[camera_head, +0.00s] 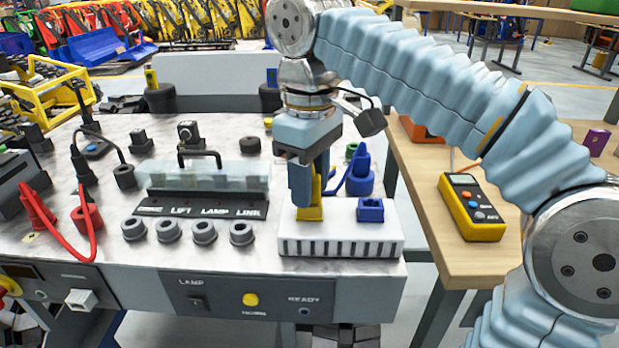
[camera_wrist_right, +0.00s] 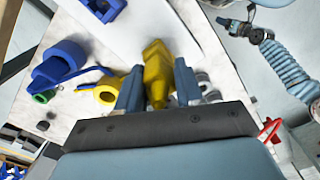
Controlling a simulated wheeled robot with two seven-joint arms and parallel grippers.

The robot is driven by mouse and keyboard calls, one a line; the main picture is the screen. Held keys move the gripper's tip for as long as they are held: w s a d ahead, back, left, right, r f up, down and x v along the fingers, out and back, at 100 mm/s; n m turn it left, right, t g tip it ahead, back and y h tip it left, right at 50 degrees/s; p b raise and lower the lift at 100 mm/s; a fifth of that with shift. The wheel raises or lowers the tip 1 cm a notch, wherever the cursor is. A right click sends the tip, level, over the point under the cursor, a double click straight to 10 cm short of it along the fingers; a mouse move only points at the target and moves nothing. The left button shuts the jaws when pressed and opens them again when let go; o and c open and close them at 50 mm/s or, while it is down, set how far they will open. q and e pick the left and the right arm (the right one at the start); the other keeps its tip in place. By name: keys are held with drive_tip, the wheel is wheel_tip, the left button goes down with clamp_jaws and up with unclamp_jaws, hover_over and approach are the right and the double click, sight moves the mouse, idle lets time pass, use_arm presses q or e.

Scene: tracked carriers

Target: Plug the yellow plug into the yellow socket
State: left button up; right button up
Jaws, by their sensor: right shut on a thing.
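My right gripper (camera_head: 306,200) points down over the white block (camera_head: 340,243) at the bench's front right. It is shut on the yellow plug (camera_wrist_right: 157,72), seen between the fingers in the right wrist view. In the head view, yellow (camera_head: 309,212) shows at the fingertips, low on the block; I cannot tell whether the plug is clear of its holder. The yellow socket, a round ring, shows in the right wrist view (camera_wrist_right: 107,93), apart from the plug. The gripper mostly hides it in the head view. My left gripper (camera_wrist_right: 228,23) appears small in the right wrist view; its opening is unclear.
A blue plug (camera_head: 359,165) stands at the blue socket (camera_head: 360,184), behind an empty-looking blue holder (camera_head: 370,211). A green socket (camera_head: 351,150) lies behind. A clear cover (camera_head: 208,178) stands left, with several grey rings before it. A multimeter (camera_head: 472,207) lies on the right table.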

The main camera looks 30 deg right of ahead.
drive_tip(key=shift+f, duration=0.25)
drive_tip(key=o, duration=1.1)
drive_tip(key=shift+o, duration=0.2)
drive_tip(key=shift+r, duration=0.1)
wheel_tip(320, 180, up, 7)
drive_tip(key=p, duration=0.3)
drive_tip(key=shift+r, duration=0.2)
